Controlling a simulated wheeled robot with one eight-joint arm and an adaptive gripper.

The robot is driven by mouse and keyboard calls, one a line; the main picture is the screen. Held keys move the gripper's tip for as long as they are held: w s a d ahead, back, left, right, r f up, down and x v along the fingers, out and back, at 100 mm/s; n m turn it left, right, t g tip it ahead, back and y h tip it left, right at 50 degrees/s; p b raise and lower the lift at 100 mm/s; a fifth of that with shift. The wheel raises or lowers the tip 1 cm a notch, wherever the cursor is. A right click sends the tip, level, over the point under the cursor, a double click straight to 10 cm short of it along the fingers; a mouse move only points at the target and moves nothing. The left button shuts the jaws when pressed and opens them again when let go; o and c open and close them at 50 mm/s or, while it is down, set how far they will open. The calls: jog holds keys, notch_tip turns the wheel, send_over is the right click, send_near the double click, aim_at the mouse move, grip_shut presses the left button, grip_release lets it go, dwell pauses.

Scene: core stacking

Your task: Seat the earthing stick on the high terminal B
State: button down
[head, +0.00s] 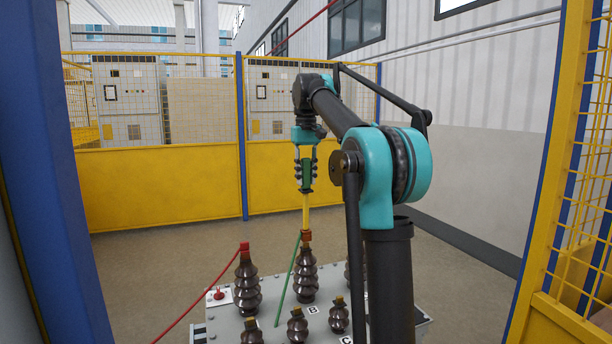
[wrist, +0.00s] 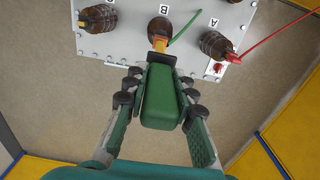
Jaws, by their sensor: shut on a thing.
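The earthing stick has a green handle (head: 307,174), a yellow shaft (head: 306,208) and an orange-brown head (head: 306,236). My gripper (head: 305,170) is shut on the handle and holds the stick nearly upright. In the wrist view the handle (wrist: 160,98) lies between my fingers (wrist: 158,98). The high terminal B (head: 305,275) is the tall brown ribbed insulator in the middle of the back row. The stick's head is at its top and appears to meet it; whether it is fully down I cannot tell. The terminal also shows beyond the stick tip in the wrist view (wrist: 159,27).
A red clamp (head: 244,246) with a red cable sits on the tall left insulator (head: 247,285), marked A. A green cable (head: 288,280) hangs from the stick's head. Shorter insulators (head: 297,325) stand in front on the grey cabinet (head: 225,325). Yellow fencing (head: 160,185) stands behind.

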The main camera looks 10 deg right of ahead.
jog(key=shift+f, duration=1.3)
jog(key=c, duration=1.2)
grip_release()
jog(key=shift+f, duration=0.1)
notch_tip(320, 180, up, 12)
